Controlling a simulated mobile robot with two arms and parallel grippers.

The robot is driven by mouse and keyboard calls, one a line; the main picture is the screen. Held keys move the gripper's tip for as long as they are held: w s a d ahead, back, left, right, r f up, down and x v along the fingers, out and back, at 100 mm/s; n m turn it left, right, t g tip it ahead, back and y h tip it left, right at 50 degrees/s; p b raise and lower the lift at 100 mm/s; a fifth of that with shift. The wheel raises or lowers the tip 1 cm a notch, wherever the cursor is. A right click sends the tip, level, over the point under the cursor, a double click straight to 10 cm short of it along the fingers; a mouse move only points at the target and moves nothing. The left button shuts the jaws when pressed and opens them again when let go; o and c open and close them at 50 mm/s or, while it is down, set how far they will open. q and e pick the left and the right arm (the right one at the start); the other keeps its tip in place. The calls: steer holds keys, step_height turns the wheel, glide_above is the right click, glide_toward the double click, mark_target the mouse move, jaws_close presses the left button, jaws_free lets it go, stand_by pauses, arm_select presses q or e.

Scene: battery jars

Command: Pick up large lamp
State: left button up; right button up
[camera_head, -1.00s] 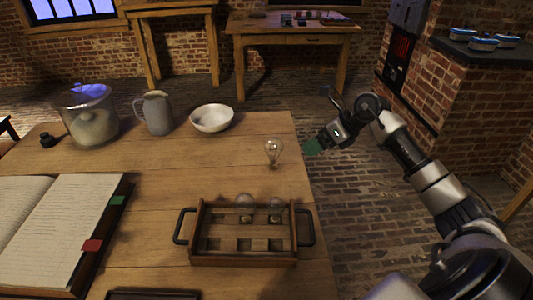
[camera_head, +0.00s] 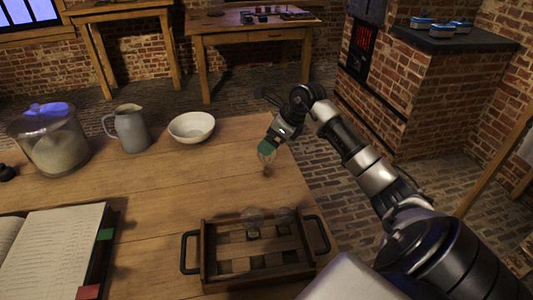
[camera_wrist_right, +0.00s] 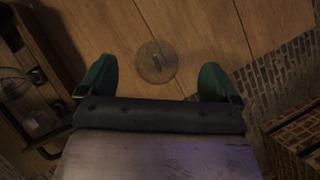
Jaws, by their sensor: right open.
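The large lamp is a clear glass bulb (camera_head: 267,158) standing upright on the table near its right edge. In the right wrist view the bulb (camera_wrist_right: 156,62) shows from above, ahead of and between the two green fingertips. My right gripper (camera_head: 266,148) is at the bulb's top in the head view, partly covering it. In the wrist view its jaws (camera_wrist_right: 157,80) are open with nothing held; I cannot tell if they touch the glass. My left gripper is not in view.
A wooden tray (camera_head: 207,250) with black handles holds smaller bulbs (camera_head: 253,216). A white bowl (camera_head: 191,127), a grey pitcher (camera_head: 130,130) and a glass jar (camera_head: 50,145) stand at the back left. An open book (camera_head: 50,245) lies at left. The table around the lamp is clear.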

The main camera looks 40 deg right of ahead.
mark_target(267, 159)
steer(key=x, duration=0.4)
steer(key=shift+s, duration=0.2)
steer(key=shift+w+a+f, duration=0.1)
steer(key=shift+w+f, duration=0.1)
steer(key=shift+f, duration=0.15)
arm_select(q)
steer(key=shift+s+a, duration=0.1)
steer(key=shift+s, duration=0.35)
arm_select(e)
steer(key=c, duration=1.1)
steer(key=shift+r, duration=0.15)
